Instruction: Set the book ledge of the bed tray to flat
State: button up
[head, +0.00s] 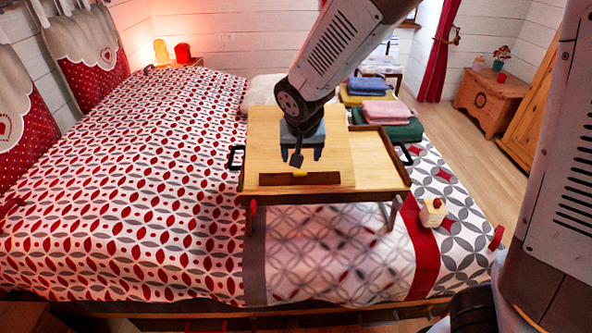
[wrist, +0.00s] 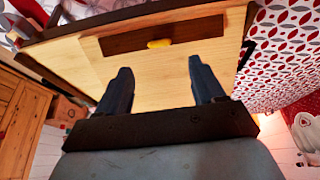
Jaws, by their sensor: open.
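The wooden bed tray (head: 375,175) stands on its legs on the bed. Its larger left panel (head: 265,135) carries the book ledge (head: 325,178), a dark brown strip along the near edge. A small yellow tab (head: 299,173) sits at the middle of the strip. The ledge also shows in the wrist view (wrist: 200,30), with its yellow tab (wrist: 159,43). I cannot tell for sure whether the ledge is raised or flat. My gripper (head: 302,155) is over the panel, with its fingers (wrist: 160,70) apart and empty. The tab lies beyond the fingertips in the wrist view, apart from them.
Folded towels (head: 388,110) lie just behind the tray on the right. A small cream-coloured object with a red top (head: 433,213) stands on the bed at the tray's right. Black handles (head: 235,157) stick out at the tray's sides. The bed to the left is clear.

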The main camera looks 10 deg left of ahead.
aim_at(301, 172)
jog(key=x, duration=0.9)
jog(key=shift+w+f, duration=0.15)
jog(key=shift+w, duration=0.05)
jog(key=c, duration=1.1)
jog(key=shift+o, duration=0.2)
jog(key=shift+w, duration=0.2)
jog(key=shift+w+f+g, duration=0.1)
jog(key=shift+w+g, duration=0.1)
jog(key=shift+g, duration=0.5)
jog(key=shift+w+a+g+h, duration=0.1)
jog(key=shift+w+g+h, duration=0.15)
jog(key=shift+g, duration=0.25)
